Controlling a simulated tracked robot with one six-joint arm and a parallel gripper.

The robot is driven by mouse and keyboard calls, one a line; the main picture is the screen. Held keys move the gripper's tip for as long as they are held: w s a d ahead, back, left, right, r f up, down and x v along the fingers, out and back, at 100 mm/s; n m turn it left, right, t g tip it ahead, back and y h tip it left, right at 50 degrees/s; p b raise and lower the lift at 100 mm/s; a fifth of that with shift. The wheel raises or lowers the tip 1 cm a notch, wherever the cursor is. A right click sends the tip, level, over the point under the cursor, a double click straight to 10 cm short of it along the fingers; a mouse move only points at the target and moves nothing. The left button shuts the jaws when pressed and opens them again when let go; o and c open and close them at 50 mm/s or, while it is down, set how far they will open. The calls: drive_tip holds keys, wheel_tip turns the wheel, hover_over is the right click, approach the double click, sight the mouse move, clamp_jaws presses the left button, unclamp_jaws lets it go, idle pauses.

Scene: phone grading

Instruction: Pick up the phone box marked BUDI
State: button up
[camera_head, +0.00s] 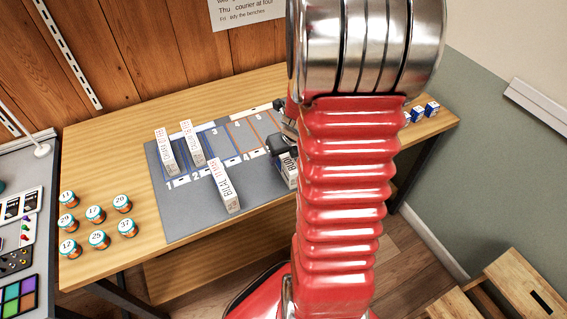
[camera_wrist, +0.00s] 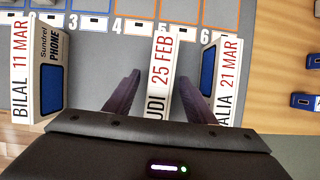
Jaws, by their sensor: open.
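The BUDI phone box (camera_wrist: 161,70) is white, marked 25 FEB in red, and lies between my gripper's fingers in the wrist view; its near end, with the first letter of the name, is hidden by my gripper's body. My gripper (camera_wrist: 160,82) is open, one dark finger on each side of this box. I cannot tell whether the fingers touch it. In the head view, part of the BUDI box (camera_head: 290,173) shows beside my red arm, which hides the rest, with my gripper (camera_head: 281,144) above it.
The BILAL box (camera_wrist: 22,70) stands to the left and a box ending in ALIA (camera_wrist: 228,75) closely to the right. A grey mat (camera_head: 185,212) with numbered slots holds two more boxes (camera_head: 166,150). Numbered jars (camera_head: 97,214) stand at left, small blue-white boxes (camera_head: 432,108) at right.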

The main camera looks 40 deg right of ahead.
idle(0.4)
clamp_jaws()
idle(0.4)
drive_tip(key=shift+r, duration=5.05)
